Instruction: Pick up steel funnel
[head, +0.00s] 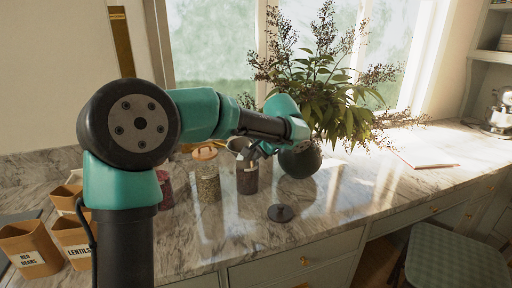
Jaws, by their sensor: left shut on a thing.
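My left gripper (252,153) is at the middle of the counter, just above a dark-filled jar (247,181). It is shut on a grey metallic piece, which looks like the steel funnel (237,145), at the jar's mouth. The funnel is small and partly hidden by my gripper, so I cannot tell whether it touches the jar. My right gripper is not in view.
A lidded glass jar (206,175) stands left of the dark jar. A dark round vase (300,161) with a large leafy plant stands right of it. A dark lid (281,213) lies in front. Labelled boxes (30,249) stand at left. The right counter is mostly clear.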

